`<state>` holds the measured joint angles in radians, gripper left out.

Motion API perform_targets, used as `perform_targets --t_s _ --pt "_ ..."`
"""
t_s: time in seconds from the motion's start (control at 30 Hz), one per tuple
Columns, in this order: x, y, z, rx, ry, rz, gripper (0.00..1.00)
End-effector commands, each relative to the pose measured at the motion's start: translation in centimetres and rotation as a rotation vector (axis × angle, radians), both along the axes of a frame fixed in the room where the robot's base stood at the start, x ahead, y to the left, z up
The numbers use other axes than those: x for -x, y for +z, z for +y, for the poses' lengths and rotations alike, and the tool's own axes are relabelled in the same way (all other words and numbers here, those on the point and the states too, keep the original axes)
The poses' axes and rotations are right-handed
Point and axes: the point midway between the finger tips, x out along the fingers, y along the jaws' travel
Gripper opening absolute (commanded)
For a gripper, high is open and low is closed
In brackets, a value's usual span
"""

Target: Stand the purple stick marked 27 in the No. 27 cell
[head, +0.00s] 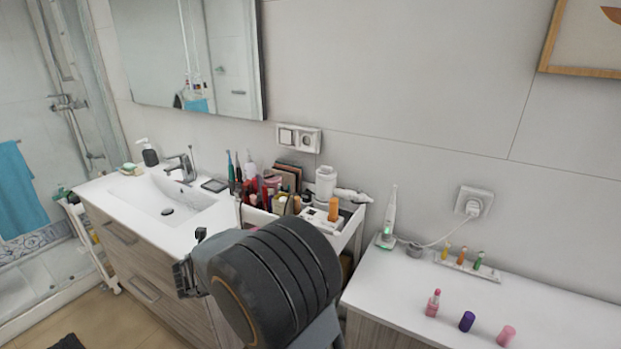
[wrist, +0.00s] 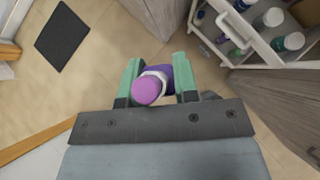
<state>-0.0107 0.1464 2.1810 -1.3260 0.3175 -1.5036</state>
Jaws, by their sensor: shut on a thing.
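My gripper (wrist: 157,78) is shut on a purple stick (wrist: 150,90) with a paler purple end and a light band, held between its two green-padded fingers. Its number is not readable. In the head view my gripper (head: 187,272) is in front of the sink cabinet, left of the cart, and its stick cannot be made out there. The white cart (head: 345,238) holds a white organizer (head: 316,217) with an orange stick (head: 333,208) standing at it. My arm covers part of the cart, and no cell number is legible.
Brushes, bottles and a white jar (head: 326,180) crowd the cart top. On the right counter (head: 400,290), a pink lipstick (head: 433,303), a dark purple stick (head: 467,321) and a pink one (head: 506,335) stand apart. The wrist view shows open floor and cart shelves with bottles (wrist: 271,18).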

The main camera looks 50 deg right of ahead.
Motion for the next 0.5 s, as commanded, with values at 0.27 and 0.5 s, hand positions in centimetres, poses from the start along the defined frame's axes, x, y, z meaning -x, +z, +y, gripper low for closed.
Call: perform_targets --t_s 0.27,0.5 --pt "-1.8 9.3 -14.0 0.002 -0.366 -0.002 0.01" --pt "0.6 15.1 -25.2 0.002 -0.648 0.000 0.01"
